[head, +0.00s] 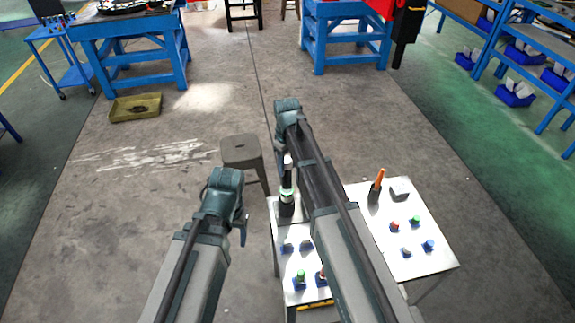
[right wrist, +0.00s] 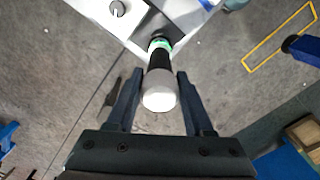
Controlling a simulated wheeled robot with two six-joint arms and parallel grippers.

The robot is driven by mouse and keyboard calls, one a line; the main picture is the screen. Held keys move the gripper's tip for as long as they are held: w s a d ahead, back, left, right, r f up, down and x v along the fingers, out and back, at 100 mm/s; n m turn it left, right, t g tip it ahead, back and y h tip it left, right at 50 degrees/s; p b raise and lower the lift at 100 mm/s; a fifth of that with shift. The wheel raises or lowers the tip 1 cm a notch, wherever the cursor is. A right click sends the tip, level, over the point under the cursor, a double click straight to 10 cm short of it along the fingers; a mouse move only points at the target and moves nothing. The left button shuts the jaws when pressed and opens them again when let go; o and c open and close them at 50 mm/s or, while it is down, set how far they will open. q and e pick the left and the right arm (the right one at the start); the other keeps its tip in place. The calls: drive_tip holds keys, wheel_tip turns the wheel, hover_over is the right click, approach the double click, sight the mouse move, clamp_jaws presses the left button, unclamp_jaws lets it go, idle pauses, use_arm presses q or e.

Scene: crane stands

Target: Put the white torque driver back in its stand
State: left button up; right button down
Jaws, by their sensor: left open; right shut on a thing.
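The white torque driver (head: 287,172) has a white cap, a black body and a green band low down. It stands about upright over the left back part of the table (head: 430,245). In the right wrist view the driver's white cap (right wrist: 158,92) faces the camera, between the fingers. My right gripper (right wrist: 160,78) is shut on it. My left gripper (head: 242,222) is open and empty, left of the table.
An orange-handled tool (head: 379,180) stands in a black holder on the table, right of my right arm. Several small blue-based pieces with coloured knobs (head: 429,245) are on the table. A grey stool (head: 241,150) stands just behind its left edge.

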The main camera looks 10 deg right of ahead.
drive_tip(key=shift+f+b, duration=1.5)
drive_tip(key=shift+f, duration=0.1)
drive_tip(key=shift+c, duration=1)
unclamp_jaws()
drive_tip(key=shift+r, duration=0.1)
wheel_tip(320, 180, up, 5)
drive_tip(key=p, duration=0.5)
wheel_tip(320, 180, up, 14)
drive_tip(key=p, duration=1.3)
drive_tip(key=shift+p, duration=0.4)
drive_tip(key=shift+f, duration=0.2)
